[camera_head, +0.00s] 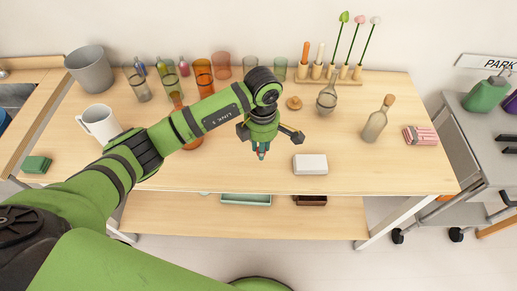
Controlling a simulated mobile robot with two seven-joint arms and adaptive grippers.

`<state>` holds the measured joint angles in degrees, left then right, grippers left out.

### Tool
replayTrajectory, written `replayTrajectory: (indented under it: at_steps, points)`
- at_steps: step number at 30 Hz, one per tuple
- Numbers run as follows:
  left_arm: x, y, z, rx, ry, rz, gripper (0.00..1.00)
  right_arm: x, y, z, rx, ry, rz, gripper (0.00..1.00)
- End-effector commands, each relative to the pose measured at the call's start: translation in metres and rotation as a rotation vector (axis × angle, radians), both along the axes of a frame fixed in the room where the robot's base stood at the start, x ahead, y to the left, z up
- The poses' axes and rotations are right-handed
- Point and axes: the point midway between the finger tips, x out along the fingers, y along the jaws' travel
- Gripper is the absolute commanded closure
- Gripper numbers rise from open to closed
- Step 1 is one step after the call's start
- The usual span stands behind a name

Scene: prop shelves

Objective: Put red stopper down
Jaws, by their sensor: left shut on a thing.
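My left gripper (261,152) hangs from the green arm, pointing down over the middle of the wooden table near its front edge. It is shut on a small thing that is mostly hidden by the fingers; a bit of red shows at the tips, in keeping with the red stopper. Whether the held thing touches the table, I cannot tell. A white block (310,164) lies on the table to the right of the gripper. My right gripper is not in view.
The table (345,180) holds coloured glasses along the back, a white mug (99,123), a grey bucket (90,68), a carafe (327,97), a corked bottle (377,120) and pink blocks (420,135). Bare wood lies around the white block. A lower shelf (300,218) runs beneath.

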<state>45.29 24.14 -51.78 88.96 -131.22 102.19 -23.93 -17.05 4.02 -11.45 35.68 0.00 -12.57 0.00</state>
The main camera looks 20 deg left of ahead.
Motion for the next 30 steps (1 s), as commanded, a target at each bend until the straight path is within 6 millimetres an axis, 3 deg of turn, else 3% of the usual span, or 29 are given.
replayTrajectory:
  at_steps: [5,14,26,27,28,30]
  points:
    - [0.004,0.011,-0.009,-0.001,0.003,0.0,0.85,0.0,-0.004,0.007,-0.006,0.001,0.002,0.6]
    - [0.004,0.011,-0.045,-0.002,0.002,-0.001,0.85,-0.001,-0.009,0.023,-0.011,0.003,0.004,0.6]
    - [0.005,0.011,-0.053,-0.001,0.0,-0.002,0.85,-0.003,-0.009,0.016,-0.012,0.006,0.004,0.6]
    - [0.005,0.01,-0.051,-0.001,0.0,-0.002,0.59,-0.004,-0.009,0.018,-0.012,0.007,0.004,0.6]
    - [0.005,0.01,-0.05,-0.001,0.0,-0.002,0.51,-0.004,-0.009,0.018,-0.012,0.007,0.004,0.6]
    - [0.005,0.01,-0.05,-0.001,0.0,-0.002,0.51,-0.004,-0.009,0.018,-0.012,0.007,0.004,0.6]
